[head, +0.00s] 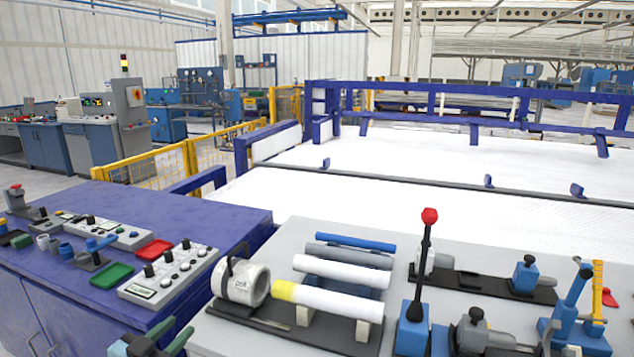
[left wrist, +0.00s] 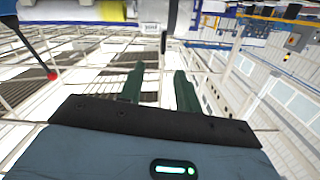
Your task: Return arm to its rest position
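My left gripper (head: 181,326) is at the bottom left edge of the head view, in front of the blue cabinet and low beside the grey table. In the left wrist view its two green fingers (left wrist: 159,70) stand apart with nothing between them. A white pipe with a yellow end (head: 330,300) lies on supports, its yellow end at a white ring-shaped fixture (head: 241,283). Behind it lie a white pipe (head: 340,271), a grey pipe (head: 348,256) and a blue pipe (head: 355,242). The yellow-ended pipe also shows upside down in the left wrist view (left wrist: 75,11). My right gripper is not in view.
A lever with a red knob (head: 429,216) rises right of the pipes. Clamps and blue fixtures (head: 570,310) crowd the table's right side. Control boxes and trays (head: 111,275) sit on the blue cabinet (head: 215,207) at left. A yellow fence (head: 205,152) stands behind.

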